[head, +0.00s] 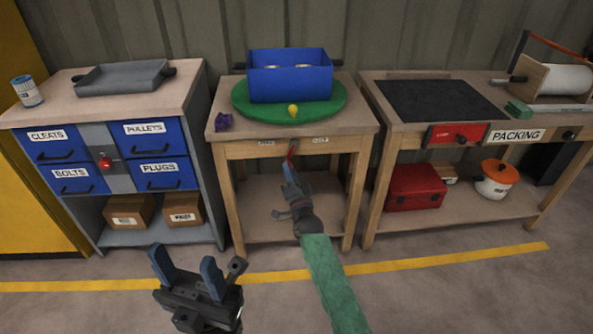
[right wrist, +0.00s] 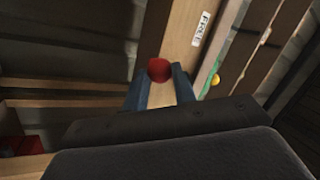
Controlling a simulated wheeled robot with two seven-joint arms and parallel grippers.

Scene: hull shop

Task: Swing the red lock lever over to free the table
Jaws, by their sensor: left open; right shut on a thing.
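The red lock lever (head: 291,152) is on the front rail of the middle wooden table, between the FREE label (head: 266,143) on the left and the LOCK label (head: 320,139) on the right. My right gripper (head: 289,166) is shut on the lever. In the right wrist view, its round red end (right wrist: 159,69) sits between my blue fingers. The round green table (head: 240,104) with a yellow knob (head: 293,110) lies on top and carries a blue bin (head: 290,84). My left gripper (head: 187,264) is open and empty, low in front of the left cabinet.
The left cabinet has blue drawers (head: 63,145) and a grey tray (head: 122,77). The packing bench (head: 420,122) stands to the right. Floor in front is clear.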

